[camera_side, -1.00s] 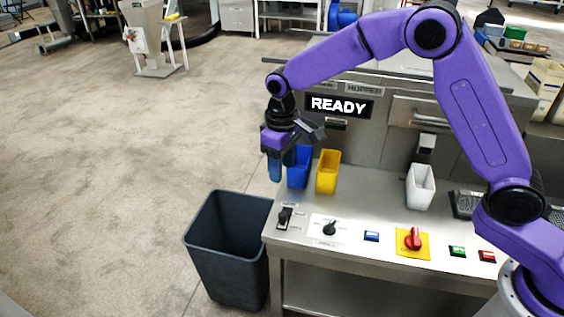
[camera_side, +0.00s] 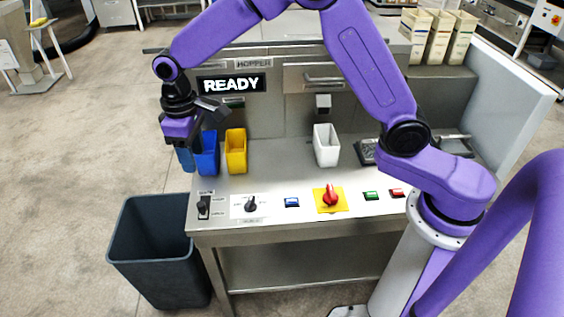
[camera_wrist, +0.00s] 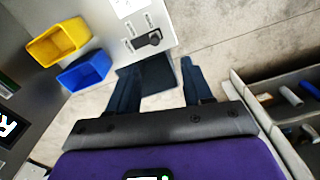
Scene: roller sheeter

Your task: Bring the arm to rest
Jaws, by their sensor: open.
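My gripper (camera_side: 186,160) hangs at the left end of the steel bench (camera_side: 280,220), fingers pointing down, just left of the blue bin (camera_side: 207,158). It is open and holds nothing that I can see. In the wrist view its two dark blue fingers stand apart (camera_wrist: 160,84), with the dark waste bin (camera_wrist: 160,72) showing beyond and between them. The purple arm is raised and bent over the bench.
A yellow bin (camera_side: 236,152) and a white bin (camera_side: 326,146) stand on the bench. The front panel has a black switch (camera_side: 204,207), a black knob (camera_side: 251,204), a red knob (camera_side: 331,196) and buttons. A display (camera_side: 231,83) reads READY. Open floor lies left.

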